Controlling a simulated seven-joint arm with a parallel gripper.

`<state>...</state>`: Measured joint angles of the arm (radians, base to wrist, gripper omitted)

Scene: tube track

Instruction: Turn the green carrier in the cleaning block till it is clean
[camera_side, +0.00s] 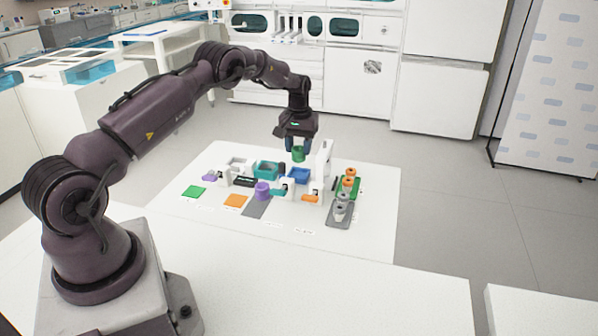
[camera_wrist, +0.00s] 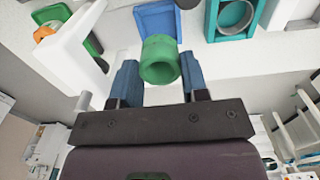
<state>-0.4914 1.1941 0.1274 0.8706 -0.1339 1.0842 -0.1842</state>
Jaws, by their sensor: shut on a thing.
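The green carrier (camera_side: 298,154) is a short green cylinder with an open end. My gripper (camera_side: 298,146) is shut on it, with blue fingers on either side. In the wrist view the carrier (camera_wrist: 160,58) sits between the two fingertips. The carrier is held above the table, over or near a blue open block (camera_side: 299,176). This blue block (camera_wrist: 157,22) also shows just beyond the carrier in the wrist view. A teal block (camera_side: 266,169) with a round opening stands to its left. I cannot tell which block is the cleaning block, or whether the carrier touches one.
A tall white upright (camera_side: 323,165) stands close right of the carrier. Further right, a green rack (camera_side: 350,187) holds orange-topped pieces and a grey rack (camera_side: 340,214) holds grey ones. A purple cylinder (camera_side: 262,190), a green pad (camera_side: 194,192) and an orange pad (camera_side: 235,201) are in front.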

